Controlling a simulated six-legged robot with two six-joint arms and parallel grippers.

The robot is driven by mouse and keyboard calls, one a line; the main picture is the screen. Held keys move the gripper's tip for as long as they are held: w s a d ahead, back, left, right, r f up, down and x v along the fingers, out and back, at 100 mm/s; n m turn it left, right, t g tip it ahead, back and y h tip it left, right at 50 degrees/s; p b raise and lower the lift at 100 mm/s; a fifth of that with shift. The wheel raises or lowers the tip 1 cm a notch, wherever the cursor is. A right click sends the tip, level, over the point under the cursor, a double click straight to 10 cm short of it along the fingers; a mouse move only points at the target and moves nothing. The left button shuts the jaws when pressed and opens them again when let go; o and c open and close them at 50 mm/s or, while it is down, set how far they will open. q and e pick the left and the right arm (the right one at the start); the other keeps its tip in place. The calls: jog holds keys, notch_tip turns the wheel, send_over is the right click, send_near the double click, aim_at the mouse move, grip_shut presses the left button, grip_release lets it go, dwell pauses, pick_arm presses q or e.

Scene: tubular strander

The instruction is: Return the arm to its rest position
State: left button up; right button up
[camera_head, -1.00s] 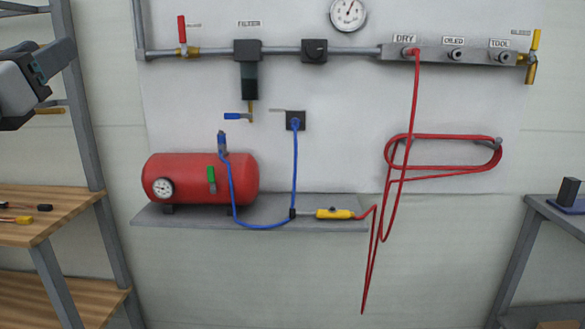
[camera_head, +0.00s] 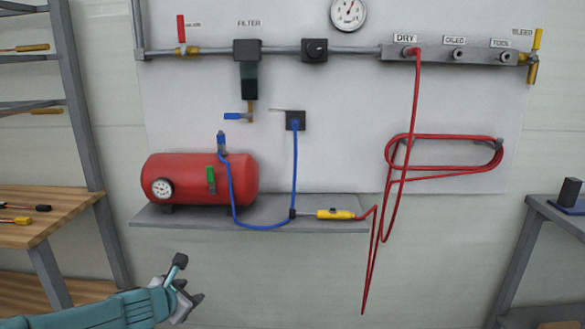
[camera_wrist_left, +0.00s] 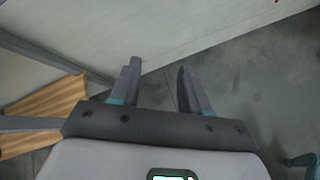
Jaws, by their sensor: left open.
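My left gripper (camera_head: 190,287) is low in the head view, below the grey shelf and in front of the wall. Its teal arm comes in from the lower left. In the left wrist view the two dark fingers (camera_wrist_left: 158,88) stand apart with nothing between them, above bare grey floor and the foot of the wall. My right gripper does not show in the head view.
A grey shelf (camera_head: 330,227) on the wall carries a red tank (camera_head: 190,190) and a yellow-handled tool (camera_head: 335,214). A red hose (camera_head: 415,110) hangs from the DRY port. A wooden-topped rack (camera_head: 55,205) stands left, a grey stand (camera_head: 525,250) right.

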pick_arm(q)
jog(key=s+d+f+m+g, duration=0.1)
jog(key=s+f+m+g, duration=0.15)
jog(key=f, duration=0.45)
jog(key=s+d+f+m+g, duration=0.1)
jog(key=s+f+m, duration=0.15)
jog(key=f, duration=0.45)
jog(key=s+d+f+m+g, duration=0.3)
jog(key=s+f+m, duration=0.2)
jog(key=s+f, duration=0.45)
jog(key=s+d+f+m+g, duration=0.2)
jog(key=s+f+m+g, duration=0.15)
jog(key=s+f, duration=0.6)
jog(key=s+d+m+h, duration=0.2)
jog(key=s+d+m, duration=0.3)
jog(key=s+m, duration=0.7)
notch_tip(320, 180, up, 20)
jog(key=p, duration=1.9)
jog(key=shift+w+r+m+g+h+p, duration=0.15)
jog(key=shift+m+g+h+p, duration=0.15)
jog(key=shift+m+p, duration=0.15)
